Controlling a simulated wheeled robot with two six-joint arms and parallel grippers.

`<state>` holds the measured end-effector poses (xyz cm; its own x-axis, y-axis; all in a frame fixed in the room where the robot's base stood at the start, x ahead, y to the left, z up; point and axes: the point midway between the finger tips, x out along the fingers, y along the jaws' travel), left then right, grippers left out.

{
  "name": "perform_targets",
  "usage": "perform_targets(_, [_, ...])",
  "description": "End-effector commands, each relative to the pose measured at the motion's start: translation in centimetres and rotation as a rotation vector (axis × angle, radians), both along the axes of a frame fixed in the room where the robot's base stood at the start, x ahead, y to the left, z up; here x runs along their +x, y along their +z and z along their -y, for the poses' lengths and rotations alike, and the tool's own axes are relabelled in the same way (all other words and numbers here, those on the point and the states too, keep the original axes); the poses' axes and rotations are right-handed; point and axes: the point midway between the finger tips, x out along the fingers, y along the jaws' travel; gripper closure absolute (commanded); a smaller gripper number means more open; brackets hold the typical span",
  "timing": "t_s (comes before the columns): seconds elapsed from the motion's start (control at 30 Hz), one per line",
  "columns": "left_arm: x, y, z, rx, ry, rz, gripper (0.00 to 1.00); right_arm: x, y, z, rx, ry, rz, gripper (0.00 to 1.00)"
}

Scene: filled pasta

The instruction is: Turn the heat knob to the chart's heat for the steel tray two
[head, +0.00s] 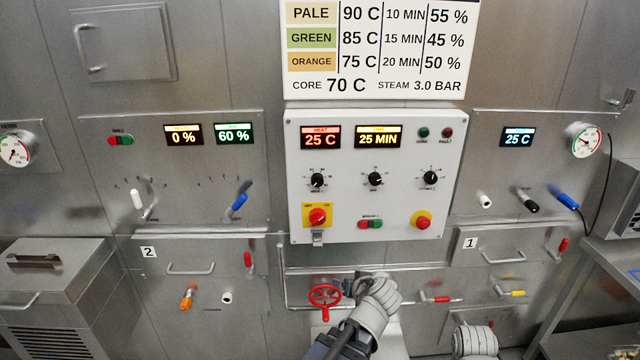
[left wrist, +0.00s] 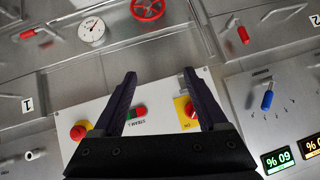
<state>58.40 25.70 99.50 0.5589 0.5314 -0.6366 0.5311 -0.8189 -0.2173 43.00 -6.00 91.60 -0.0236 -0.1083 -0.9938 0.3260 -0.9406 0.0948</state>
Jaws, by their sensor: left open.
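The heat knob (head: 317,180) is a small black dial on the white control panel (head: 300,222), below the heat display (head: 320,137) reading 25 C. The chart (head: 380,48) above lists pale 90 C, green 85 C and orange 75 C. No steel tray or pasta is visible. My left gripper (left wrist: 157,76) is open and empty in the left wrist view, with the panel upside down behind it; the heat knob cannot be seen there. In the head view my left arm is below the panel, its fingers hard to make out.
A time knob (head: 375,179) and third knob (head: 430,177) sit right of the heat knob. Below are a red-yellow switch (head: 317,217), an emergency button (head: 422,220) and a red valve wheel (head: 324,297). Side panels carry levers. The space before the knobs is clear.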

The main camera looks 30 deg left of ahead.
Motion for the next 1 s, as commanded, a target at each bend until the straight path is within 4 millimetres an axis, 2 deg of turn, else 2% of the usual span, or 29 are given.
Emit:
perform_targets(0.03, [0.7, 1.6, -1.6, 0.014, 0.028, 0.067, 0.25, 0.0, 0.6, 0.0, 0.0, 0.0, 0.0, 1.0])
perform_targets(0.17, [2.6, 6.0, -5.6, 0.052, 0.079, 0.279, 0.25, 0.0, 1.6, 0.0, 0.0, 0.0, 0.0, 1.0])
perform_targets(0.3, [4.4, 12.1, -9.9, 0.081, 0.077, 0.543, 0.25, 0.0, 3.0, 0.0, 0.0, 0.0, 0.0, 1.0])
perform_targets(0.43, [5.5, 16.3, -12.3, 0.073, 0.014, 0.719, 0.25, 0.0, 4.0, 0.0, 0.0, 0.0, 0.0, 1.0])
perform_targets(0.6, [6.0, 18.4, -13.3, 0.039, -0.058, 0.804, 0.25, 0.0, 4.6, 0.0, 0.0, 0.0, 0.0, 1.0])
perform_targets(1.0, [6.7, 18.6, -13.7, 0.025, -0.08, 0.82, 0.25, 0.0, 4.6, 0.0, 0.0, 0.0, 0.0, 1.0])
